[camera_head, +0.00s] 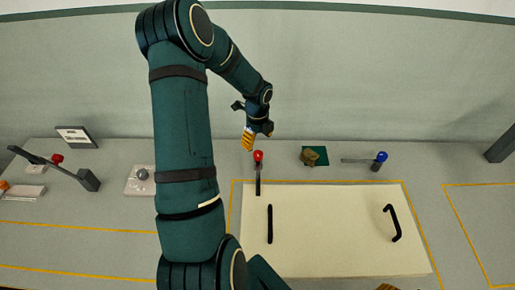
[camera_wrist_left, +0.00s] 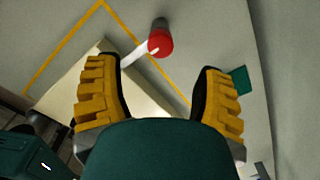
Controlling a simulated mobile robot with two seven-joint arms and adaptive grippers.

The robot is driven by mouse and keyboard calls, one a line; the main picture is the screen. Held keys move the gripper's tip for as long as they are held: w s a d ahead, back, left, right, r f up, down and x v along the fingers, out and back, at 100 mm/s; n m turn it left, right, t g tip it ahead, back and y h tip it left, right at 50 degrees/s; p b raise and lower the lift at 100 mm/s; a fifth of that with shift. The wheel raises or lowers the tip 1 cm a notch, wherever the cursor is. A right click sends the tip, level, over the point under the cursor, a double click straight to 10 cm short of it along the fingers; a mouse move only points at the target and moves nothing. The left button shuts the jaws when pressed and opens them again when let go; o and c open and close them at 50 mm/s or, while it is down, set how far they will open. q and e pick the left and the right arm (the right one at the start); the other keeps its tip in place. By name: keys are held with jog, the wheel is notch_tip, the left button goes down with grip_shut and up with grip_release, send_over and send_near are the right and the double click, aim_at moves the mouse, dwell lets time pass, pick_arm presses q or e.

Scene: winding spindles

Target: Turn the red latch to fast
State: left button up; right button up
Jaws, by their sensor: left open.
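The red latch (camera_head: 258,156) stands at the back left edge of a pale panel (camera_head: 330,225). Its dark bar points toward the front and reaches the panel's back edge. In the left wrist view its red knob (camera_wrist_left: 160,43) sits ahead of the fingers, with a light bar running down-left. My left gripper (camera_head: 248,141) is close behind and slightly left of the knob in the head view. In the left wrist view its yellow fingers (camera_wrist_left: 160,90) are spread, with nothing between them. A small yellow piece at the bottom edge, likely my right gripper (camera_head: 387,287), is mostly cut off.
A blue-knobbed latch (camera_head: 382,157) stands right, its bar pointing left. A brown object sits on a green square (camera_head: 322,154) between the latches. The panel carries two black handles (camera_head: 270,224). A lever with a red knob (camera_head: 57,159) stands far left.

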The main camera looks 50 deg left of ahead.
pick_arm(q)
jog(key=shift+r, duration=1.95)
jog(key=shift+s+f, duration=0.1)
